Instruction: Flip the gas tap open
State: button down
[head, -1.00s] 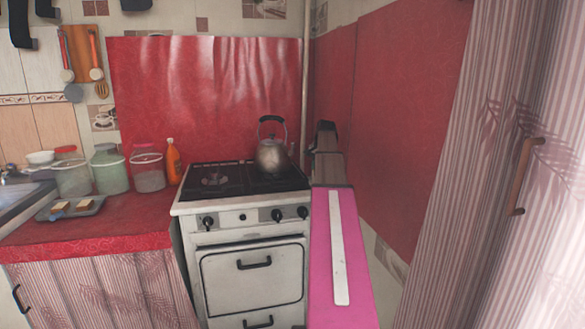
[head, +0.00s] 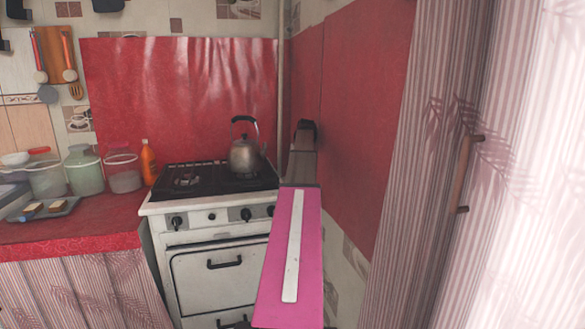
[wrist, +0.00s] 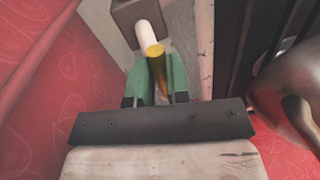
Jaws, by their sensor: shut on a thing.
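The yellow gas tap handle (wrist: 157,62) shows in the wrist view, with a white pipe piece (wrist: 146,33) and a grey block (wrist: 137,14) beyond it. My gripper (wrist: 160,78) has its green fingers on both sides of the yellow handle and is shut on it. The handle's lower part is partly hidden between the fingers. In the head view my gripper is at the far end of my arm, in the corner right of the stove; the tap is hidden there behind my arm.
The white stove (head: 215,262) stands left of my arm. A metal kettle (head: 245,155) sits on it, and its dark side is close at the right of the wrist view (wrist: 290,95). The red wall (head: 365,110) is close on the right, with a striped curtain (head: 400,220) nearer.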

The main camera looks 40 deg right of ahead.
jog(key=shift+s+d+n, duration=0.1)
jog(key=shift+d+n, duration=0.25)
jog(key=shift+n, duration=0.25)
jog(key=c, duration=1.1)
grip_release()
